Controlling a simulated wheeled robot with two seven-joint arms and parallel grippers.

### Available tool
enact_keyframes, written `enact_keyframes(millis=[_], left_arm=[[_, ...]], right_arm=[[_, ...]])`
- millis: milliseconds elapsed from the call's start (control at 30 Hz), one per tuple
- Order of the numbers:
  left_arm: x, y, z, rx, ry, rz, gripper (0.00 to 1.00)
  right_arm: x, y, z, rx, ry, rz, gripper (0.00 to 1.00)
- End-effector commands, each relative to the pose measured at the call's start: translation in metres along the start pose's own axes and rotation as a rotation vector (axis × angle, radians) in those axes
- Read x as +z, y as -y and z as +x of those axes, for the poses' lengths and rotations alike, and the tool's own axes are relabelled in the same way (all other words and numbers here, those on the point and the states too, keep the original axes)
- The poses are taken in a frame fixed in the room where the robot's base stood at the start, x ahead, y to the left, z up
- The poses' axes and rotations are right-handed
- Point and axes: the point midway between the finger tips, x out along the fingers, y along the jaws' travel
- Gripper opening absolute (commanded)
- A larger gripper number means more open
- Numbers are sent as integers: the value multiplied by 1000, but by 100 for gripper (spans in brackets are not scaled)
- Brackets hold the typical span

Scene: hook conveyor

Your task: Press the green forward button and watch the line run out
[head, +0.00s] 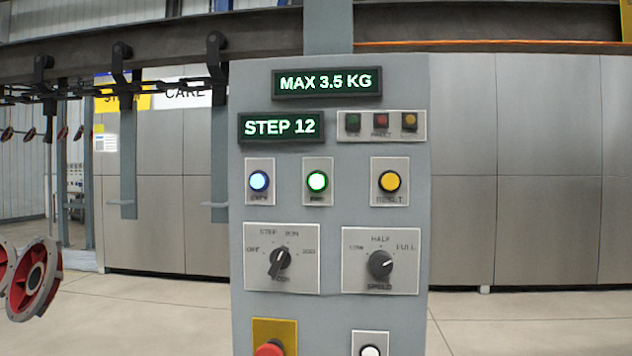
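The grey control panel (334,220) stands upright in front of me. Its green button (317,181) glows bright in the upper row; the small label under it is too blurred to read. A lit blue button (259,181) is to its left and a yellow button (389,181) labelled RESET is to its right. The display (280,127) reads STEP 12, and the one above (327,83) reads MAX 3.5 KG. Neither of my grippers is in view.
Two rotary knobs, a mode knob (280,262) and a speed knob (380,264), sit below the buttons. A red button (270,348) and a white button (370,350) are cut off below. Red wheel-like parts (35,279) hang at left. Overhead hooks (120,62) line the rail.

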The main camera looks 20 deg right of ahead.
Motion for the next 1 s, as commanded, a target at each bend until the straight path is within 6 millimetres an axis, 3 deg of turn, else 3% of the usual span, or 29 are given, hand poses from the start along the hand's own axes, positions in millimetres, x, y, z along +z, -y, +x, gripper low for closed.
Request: enact_keyframes(millis=[67, 367, 1000], left_arm=[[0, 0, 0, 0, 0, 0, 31], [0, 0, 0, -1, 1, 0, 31], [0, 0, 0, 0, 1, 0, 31]], right_arm=[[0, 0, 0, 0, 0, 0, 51], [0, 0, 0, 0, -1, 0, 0], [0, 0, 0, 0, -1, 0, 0]])
